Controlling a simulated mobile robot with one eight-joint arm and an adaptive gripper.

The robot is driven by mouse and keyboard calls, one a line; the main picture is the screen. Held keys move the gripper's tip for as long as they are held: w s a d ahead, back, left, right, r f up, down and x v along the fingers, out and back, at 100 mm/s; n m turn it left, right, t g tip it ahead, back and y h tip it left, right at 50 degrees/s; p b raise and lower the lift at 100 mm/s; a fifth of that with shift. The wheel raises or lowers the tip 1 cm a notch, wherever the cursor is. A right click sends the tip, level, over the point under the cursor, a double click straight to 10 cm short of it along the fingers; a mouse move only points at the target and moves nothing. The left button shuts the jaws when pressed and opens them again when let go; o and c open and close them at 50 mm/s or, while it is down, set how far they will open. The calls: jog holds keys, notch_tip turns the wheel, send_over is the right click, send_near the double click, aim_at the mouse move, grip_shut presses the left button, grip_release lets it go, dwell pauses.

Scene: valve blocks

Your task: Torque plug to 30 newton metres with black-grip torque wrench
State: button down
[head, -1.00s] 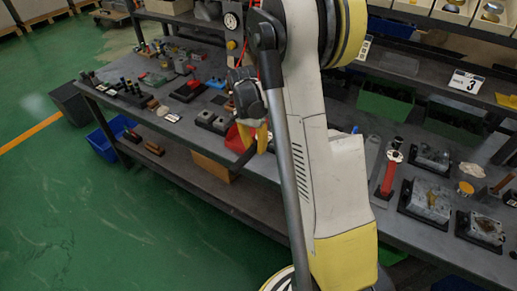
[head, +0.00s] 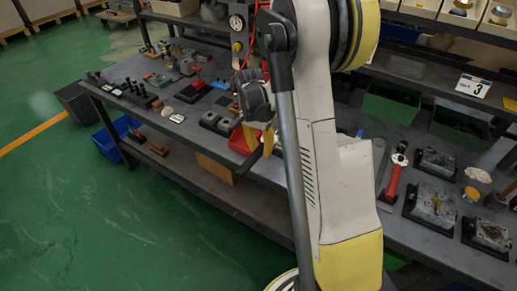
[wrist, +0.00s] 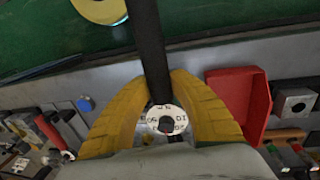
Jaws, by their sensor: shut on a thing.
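My gripper (head: 261,139) hangs over the near edge of the workbench, its yellow fingers pointing down. In the wrist view, my gripper (wrist: 163,95) is shut on the black-grip torque wrench. Its white numbered dial (wrist: 165,121) sits between the fingers, and its black grip (wrist: 148,40) runs up past the fingertips. In the head view, part of the black grip (head: 248,161) shows below the fingers. Several grey valve blocks, one of them here (head: 434,203), stand on black bases at the right of the bench. I cannot make out which plug is meant.
A red tray (wrist: 240,98) lies close to my gripper on the bench. Dark green bins (head: 391,104) and a shelf stand behind. Green floor (head: 130,230) is open in front of the bench.

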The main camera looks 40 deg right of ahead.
jog(key=shift+s+d+n, duration=0.2)
jog(key=shift+s+n, duration=0.2)
jog(key=shift+s, duration=0.1)
jog(key=shift+r, duration=0.15)
jog(key=shift+r+p, duration=2.4)
jog(key=shift+r, duration=1.35)
jog(key=shift+f, duration=0.1)
